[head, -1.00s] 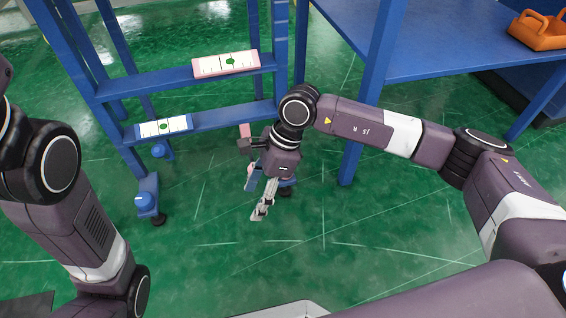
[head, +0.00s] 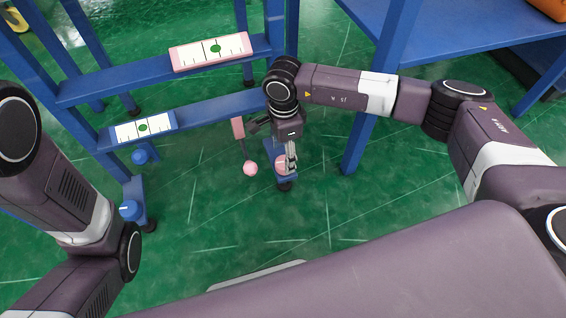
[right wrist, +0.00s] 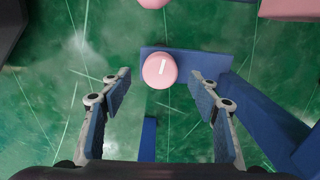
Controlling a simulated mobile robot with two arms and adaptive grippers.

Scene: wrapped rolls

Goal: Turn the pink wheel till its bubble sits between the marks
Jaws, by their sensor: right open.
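The pink level (head: 183,58) is on the upper blue rail; its green bubble (head: 216,48) is near the middle, slightly right, and its place against the marks is too small to judge. A pink wheel (right wrist: 160,70) with a white line stands on a blue foot (right wrist: 205,62) in the right wrist view. My right gripper (right wrist: 160,88) is open, its fingers on either side of and a little short of that wheel. In the head view the gripper (head: 287,164) partly hides the wheel (head: 280,166). My left gripper is out of view.
Another pink knob (head: 250,169) stands left of my right gripper. A white-faced level (head: 160,124) on the lower rail has its own green bubble. A blue table leg (head: 362,140) is close on the right.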

